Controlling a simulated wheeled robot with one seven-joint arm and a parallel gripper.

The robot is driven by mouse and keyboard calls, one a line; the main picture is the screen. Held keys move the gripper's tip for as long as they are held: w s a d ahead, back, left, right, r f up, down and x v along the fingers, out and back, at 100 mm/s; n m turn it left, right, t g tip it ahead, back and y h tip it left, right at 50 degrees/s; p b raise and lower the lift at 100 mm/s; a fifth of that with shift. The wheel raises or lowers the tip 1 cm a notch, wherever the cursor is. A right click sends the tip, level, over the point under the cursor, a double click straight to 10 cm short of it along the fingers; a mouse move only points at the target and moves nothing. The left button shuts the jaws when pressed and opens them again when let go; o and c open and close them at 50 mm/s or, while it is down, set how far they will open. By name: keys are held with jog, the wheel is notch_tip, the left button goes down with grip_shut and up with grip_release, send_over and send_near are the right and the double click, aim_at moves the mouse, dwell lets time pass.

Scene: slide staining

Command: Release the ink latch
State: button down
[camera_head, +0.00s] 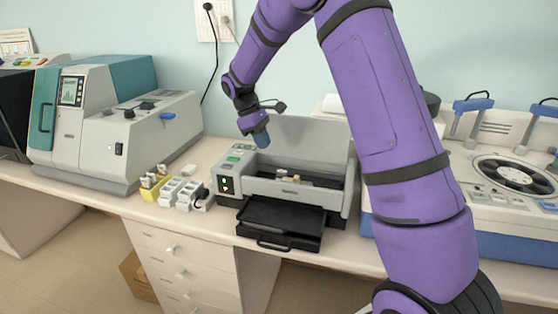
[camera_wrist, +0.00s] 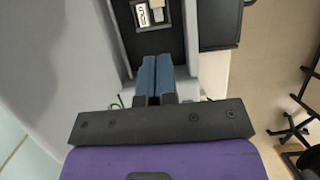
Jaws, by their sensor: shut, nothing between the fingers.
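A grey slide printer (camera_head: 300,195) stands on the bench with its lid (camera_head: 310,140) raised. Inside its dark bay are small pale parts (camera_head: 288,178). The wrist view shows a white printed label (camera_wrist: 150,14) and a beige-grey piece (camera_wrist: 161,22) in this bay; I cannot tell which part is the ink latch. My gripper (camera_head: 262,140), with blue fingers, is above the printer's left back, in front of the lid. In the wrist view my gripper (camera_wrist: 156,62) has its fingers together and empty, pointing towards the bay. I cannot tell the exact gap.
A black tray (camera_head: 280,222) sticks out of the printer's front. White and yellow racks (camera_head: 183,193) stand on the bench left of it, beside a large grey-teal machine (camera_head: 120,125). A white-blue machine (camera_head: 510,185) stands at the right. The raised lid is close to my gripper.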

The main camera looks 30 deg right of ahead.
aim_at(299, 181)
jog(key=x, duration=1)
jog(key=shift+s+d+r, duration=0.2)
jog(key=shift+s+d, duration=0.7)
jog(key=shift+s, duration=0.05)
jog(key=shift+s+d, duration=0.4)
jog(key=shift+d, duration=0.05)
jog(key=s+d, duration=0.2)
jog(key=shift+s+d, duration=0.35)
jog(key=shift+s, duration=0.05)
jog(key=v, duration=1)
jog(key=shift+r, duration=0.35)
